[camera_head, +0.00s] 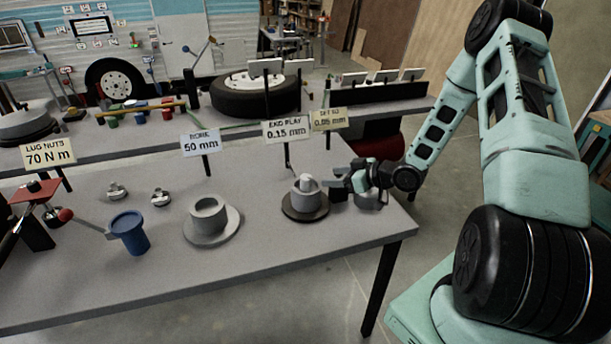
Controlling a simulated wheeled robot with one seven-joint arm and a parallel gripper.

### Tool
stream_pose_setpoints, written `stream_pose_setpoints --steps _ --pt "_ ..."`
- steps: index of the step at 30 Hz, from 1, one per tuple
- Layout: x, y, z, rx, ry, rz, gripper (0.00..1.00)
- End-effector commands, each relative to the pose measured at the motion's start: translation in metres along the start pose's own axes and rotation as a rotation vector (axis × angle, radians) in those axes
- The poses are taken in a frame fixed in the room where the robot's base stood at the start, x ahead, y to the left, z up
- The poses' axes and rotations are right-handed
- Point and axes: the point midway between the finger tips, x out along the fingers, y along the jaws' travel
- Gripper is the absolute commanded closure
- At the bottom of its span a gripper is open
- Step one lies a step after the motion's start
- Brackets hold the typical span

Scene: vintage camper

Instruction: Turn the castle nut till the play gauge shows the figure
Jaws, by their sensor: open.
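A grey hub (304,205) stands on a dark round base on the grey bench. A small light piece (306,182) sticks up from its top; I cannot tell whether this is the castle nut. A white card (286,130) behind the hub reads "END PLAY 0.15 mm". A yellowish card (328,119) to its right reads "SET TO 0.05 mm". My gripper (338,190) is open, just right of the hub at about the height of its top. It seems apart from the hub and nothing shows between its fingers.
A grey round part (369,203) sits partly hidden below my gripper. Left of the hub stand a grey ring on a flange (211,222), a blue cup (130,233) and two small metal parts (160,197). The bench's right front corner (405,232) is bare.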

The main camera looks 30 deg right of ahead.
Motion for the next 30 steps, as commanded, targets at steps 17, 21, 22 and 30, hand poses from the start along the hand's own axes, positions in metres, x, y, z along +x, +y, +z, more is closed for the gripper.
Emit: stream_pose_setpoints --steps 17,21,22,30 --pt "0.100 0.000 -0.001 0.000 -0.001 0.000 0.44" --pt "0.106 0.000 0.000 0.000 -0.001 0.001 0.44" --pt "0.107 0.000 0.000 0.000 -0.001 0.001 0.44" --pt "0.107 0.000 0.000 0.000 -0.001 0.001 0.53"
